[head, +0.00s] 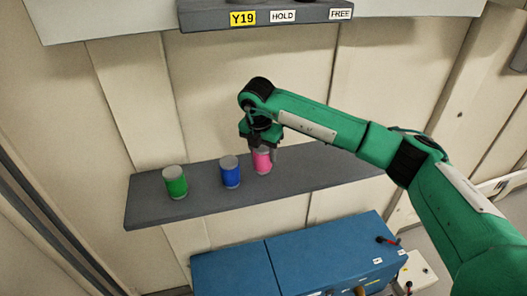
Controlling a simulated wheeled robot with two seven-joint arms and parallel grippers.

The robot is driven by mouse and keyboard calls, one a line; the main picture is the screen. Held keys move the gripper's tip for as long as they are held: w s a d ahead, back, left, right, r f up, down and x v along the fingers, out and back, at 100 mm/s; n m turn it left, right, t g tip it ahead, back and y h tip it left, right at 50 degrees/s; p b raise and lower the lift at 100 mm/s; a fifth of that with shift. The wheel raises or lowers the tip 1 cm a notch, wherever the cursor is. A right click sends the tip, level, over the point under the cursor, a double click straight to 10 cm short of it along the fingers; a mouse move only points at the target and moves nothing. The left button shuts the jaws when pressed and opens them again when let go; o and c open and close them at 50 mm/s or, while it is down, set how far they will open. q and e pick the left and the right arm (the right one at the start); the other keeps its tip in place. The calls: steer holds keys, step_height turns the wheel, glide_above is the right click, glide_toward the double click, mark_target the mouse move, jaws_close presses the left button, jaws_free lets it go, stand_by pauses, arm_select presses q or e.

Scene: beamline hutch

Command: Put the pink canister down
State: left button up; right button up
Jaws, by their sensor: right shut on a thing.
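The pink canister (262,162) is upright at the grey shelf (325,165), just right of the blue canister. My right gripper (262,150) comes down from above and is shut on the pink canister's upper part. The canister's top is hidden by the gripper. Its base appears at the shelf surface, but I cannot tell whether it touches. My left gripper is not in view.
A blue canister (230,172) and a green canister (175,183) stand on the shelf to the left. The shelf's right part is clear under my arm. An upper shelf (210,18) carries labels Y19, HOLD and FREE. A blue cabinet (300,262) stands below.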

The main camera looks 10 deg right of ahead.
steer(key=shift+f, duration=0.85)
steer(key=o, duration=1.1)
steer(key=shift+o, duration=0.2)
steer(key=shift+r, duration=0.15)
steer(key=r+b, duration=0.1)
steer(key=r, duration=0.2)
steer(key=s+r+b, duration=0.1)
steer(key=r+b, duration=0.1)
steer(key=r, duration=0.2)
steer(key=a+r+b, duration=0.1)
steer(key=r+b, duration=0.1)
steer(key=r, duration=0.2)
steer(key=shift+s+a, duration=0.1)
steer(key=shift+s, duration=0.05)
steer(key=shift+r, duration=0.5)
